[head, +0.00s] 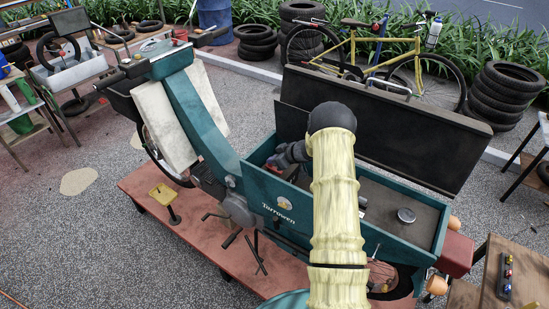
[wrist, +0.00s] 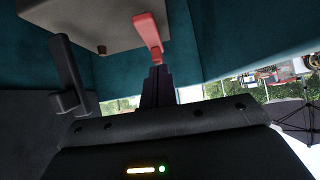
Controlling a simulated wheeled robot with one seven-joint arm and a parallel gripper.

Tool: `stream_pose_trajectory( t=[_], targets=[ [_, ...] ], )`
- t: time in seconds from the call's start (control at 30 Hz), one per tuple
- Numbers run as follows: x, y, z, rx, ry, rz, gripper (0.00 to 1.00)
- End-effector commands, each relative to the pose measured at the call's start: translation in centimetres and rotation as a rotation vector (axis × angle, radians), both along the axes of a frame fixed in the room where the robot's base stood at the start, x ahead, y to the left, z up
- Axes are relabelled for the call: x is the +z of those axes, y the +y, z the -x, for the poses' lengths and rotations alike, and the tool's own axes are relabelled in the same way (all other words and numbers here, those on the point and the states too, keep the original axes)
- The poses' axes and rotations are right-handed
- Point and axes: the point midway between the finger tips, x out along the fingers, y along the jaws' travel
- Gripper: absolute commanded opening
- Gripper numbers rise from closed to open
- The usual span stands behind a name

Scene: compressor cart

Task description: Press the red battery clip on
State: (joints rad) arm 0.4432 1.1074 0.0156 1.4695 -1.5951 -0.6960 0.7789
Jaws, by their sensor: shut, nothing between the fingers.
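The red battery clip (wrist: 148,32) shows in the wrist view, against the edge of a grey-beige block (wrist: 100,20), probably the battery. A small brown knob (wrist: 101,49) sits on the block left of the clip. My gripper (wrist: 157,70) is shut and empty, with its dark fingertips right at the clip's lower end. I cannot tell whether they touch it or how firmly the clip is seated. In the head view my gripper (head: 284,157) reaches into the open teal compartment, and my arm hides part of it.
Teal compartment walls (wrist: 230,40) stand close around my gripper. A black upright piece (wrist: 68,75) is at left in the wrist view. In the head view, a raised dark lid (head: 420,130) stands behind the compartment, and a round metal piece (head: 406,215) lies inside at right.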

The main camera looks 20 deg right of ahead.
Motion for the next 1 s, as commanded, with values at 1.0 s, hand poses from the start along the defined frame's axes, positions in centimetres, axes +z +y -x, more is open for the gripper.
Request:
stream_pose_trajectory(
  t=[1.0],
  targets=[
    [0.6,-0.8,1.2,0.0,-0.001,-0.001,0.0]
  ],
)
